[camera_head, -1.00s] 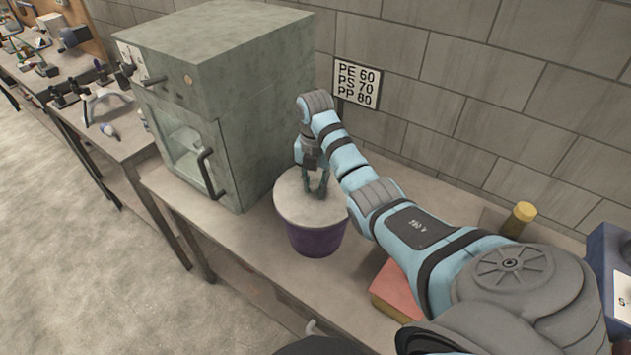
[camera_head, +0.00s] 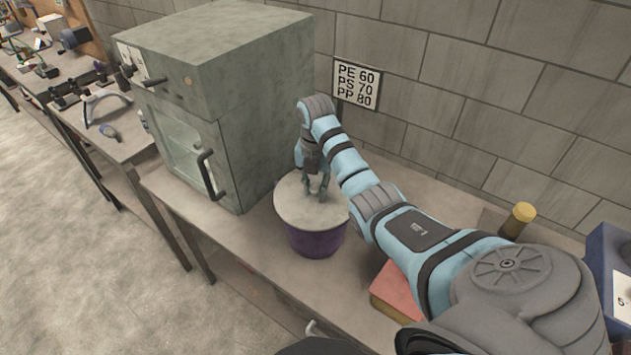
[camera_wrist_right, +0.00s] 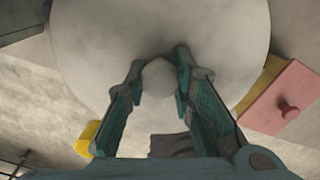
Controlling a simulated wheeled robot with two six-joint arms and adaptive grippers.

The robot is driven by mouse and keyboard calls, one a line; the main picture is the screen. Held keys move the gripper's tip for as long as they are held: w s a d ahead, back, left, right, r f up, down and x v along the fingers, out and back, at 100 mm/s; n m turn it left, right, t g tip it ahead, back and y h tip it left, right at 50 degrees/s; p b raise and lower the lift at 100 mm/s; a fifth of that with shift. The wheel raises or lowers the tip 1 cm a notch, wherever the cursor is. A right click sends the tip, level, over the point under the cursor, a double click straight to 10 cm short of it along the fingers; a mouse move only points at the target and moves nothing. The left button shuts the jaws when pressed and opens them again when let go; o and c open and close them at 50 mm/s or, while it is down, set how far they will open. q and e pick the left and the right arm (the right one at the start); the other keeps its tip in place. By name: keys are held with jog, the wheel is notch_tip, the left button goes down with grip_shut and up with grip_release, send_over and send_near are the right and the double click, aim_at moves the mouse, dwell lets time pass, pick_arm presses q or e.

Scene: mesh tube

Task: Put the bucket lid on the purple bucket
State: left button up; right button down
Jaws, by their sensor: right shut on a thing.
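The purple bucket (camera_head: 316,242) stands on the bench just right of the grey oven. The pale round bucket lid (camera_head: 293,203) lies over its top and looks about level; I cannot tell whether it is fully seated. My right gripper (camera_head: 316,195) reaches down to the lid's middle. In the right wrist view its fingers (camera_wrist_right: 160,82) are shut around the lid's round knob (camera_wrist_right: 159,78), and the lid (camera_wrist_right: 150,30) fills the upper part. The bucket is hidden under the lid there. My left gripper is not in view.
The grey oven (camera_head: 265,120) stands close left of the bucket. A red block (camera_head: 397,290) and a yellow-capped container (camera_head: 523,214) are to the right, with a blue box (camera_head: 608,262) at the right edge. The wall with a sign (camera_head: 357,83) is behind.

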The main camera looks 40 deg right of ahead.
jog(key=shift+f, duration=0.15)
jog(key=c, duration=1.3)
grip_release()
jog(key=shift+d, duration=0.1)
jog(key=shift+o, duration=0.4)
jog(key=o, duration=0.4)
jog(key=shift+w, duration=0.1)
